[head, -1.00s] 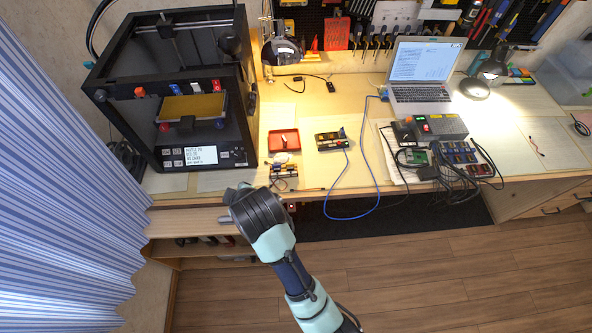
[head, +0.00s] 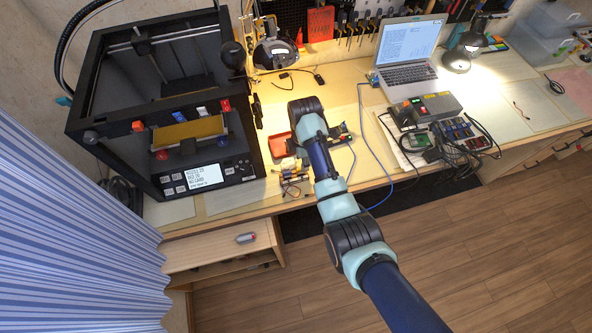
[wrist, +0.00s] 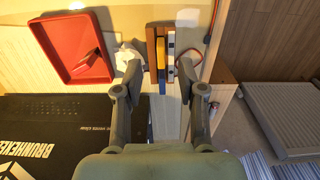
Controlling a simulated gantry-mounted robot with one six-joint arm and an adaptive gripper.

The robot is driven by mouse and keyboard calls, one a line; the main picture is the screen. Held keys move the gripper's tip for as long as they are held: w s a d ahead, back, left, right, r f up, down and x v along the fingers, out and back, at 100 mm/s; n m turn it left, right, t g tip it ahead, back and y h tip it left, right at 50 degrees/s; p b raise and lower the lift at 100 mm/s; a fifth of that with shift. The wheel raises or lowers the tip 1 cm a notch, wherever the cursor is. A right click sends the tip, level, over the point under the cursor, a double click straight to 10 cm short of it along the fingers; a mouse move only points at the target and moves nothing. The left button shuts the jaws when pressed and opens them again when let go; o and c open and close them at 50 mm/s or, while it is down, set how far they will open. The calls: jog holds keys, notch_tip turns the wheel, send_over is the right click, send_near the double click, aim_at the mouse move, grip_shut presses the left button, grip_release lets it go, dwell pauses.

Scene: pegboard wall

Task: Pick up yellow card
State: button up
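A narrow yellow piece (wrist: 161,54), which looks like the yellow card, stands edge-on in a small brown and grey holder (wrist: 151,48) in the wrist view. A blue piece (wrist: 162,87) shows just below it; whether they are one part I cannot tell. My gripper (wrist: 159,72) is open and empty, with one finger to each side of the holder, apart from it. In the head view my arm hides the gripper; the holder (head: 291,168) shows only in part, at the table's front edge beside my arm.
A red tray (wrist: 73,47) lies left of the holder; it also shows in the head view (head: 277,145). The black 3D printer (head: 150,110) stands at left. A blue cable (head: 361,125), electronics (head: 440,140) and a laptop (head: 407,55) are to the right.

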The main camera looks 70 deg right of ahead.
jog(key=f, duration=0.2)
jog(key=f+b, duration=0.1)
jog(key=f, duration=0.1)
jog(key=f+b, duration=0.1)
jog(key=f, duration=0.1)
jog(key=shift+w+a, duration=0.1)
jog(key=shift+a, duration=0.2)
grip_shut()
